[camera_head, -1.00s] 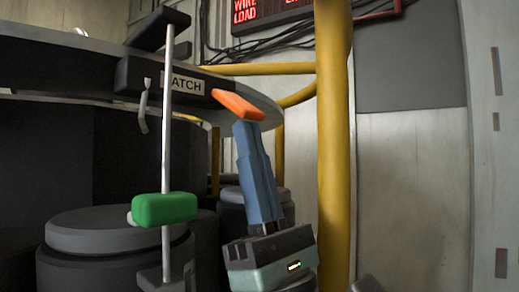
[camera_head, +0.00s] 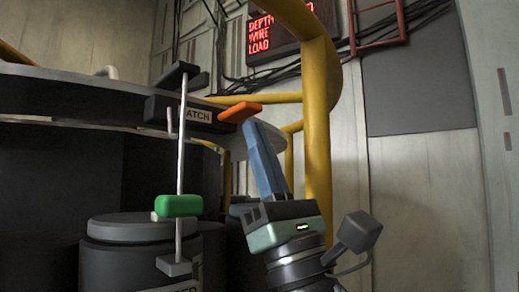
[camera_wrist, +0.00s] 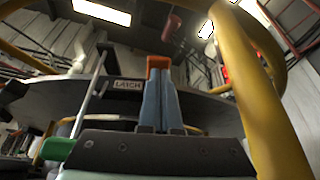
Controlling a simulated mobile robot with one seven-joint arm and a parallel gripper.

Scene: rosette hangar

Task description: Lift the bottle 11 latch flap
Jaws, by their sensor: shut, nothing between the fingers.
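A dark box with a LATCH label (camera_head: 197,115) sits on the edge of a grey rounded rim; the label also shows in the wrist view (camera_wrist: 128,85). A small grey lever (camera_head: 170,121) hangs at its left. A thin upright rod (camera_head: 182,150) stands in front, with a dark block on top and a green handle (camera_head: 180,206) lower down. I cannot tell which part is the flap, and no number 11 is readable. My gripper (camera_head: 240,112), blue fingers with orange tips, is shut and empty, just right of the label in the picture. Contact cannot be told.
A thick yellow post (camera_head: 316,130) and rail stand close at the right of my gripper. Dark drums with a grey lid (camera_head: 130,226) stand below the rim. A red-lettered display (camera_head: 273,32) and cables are on the back wall.

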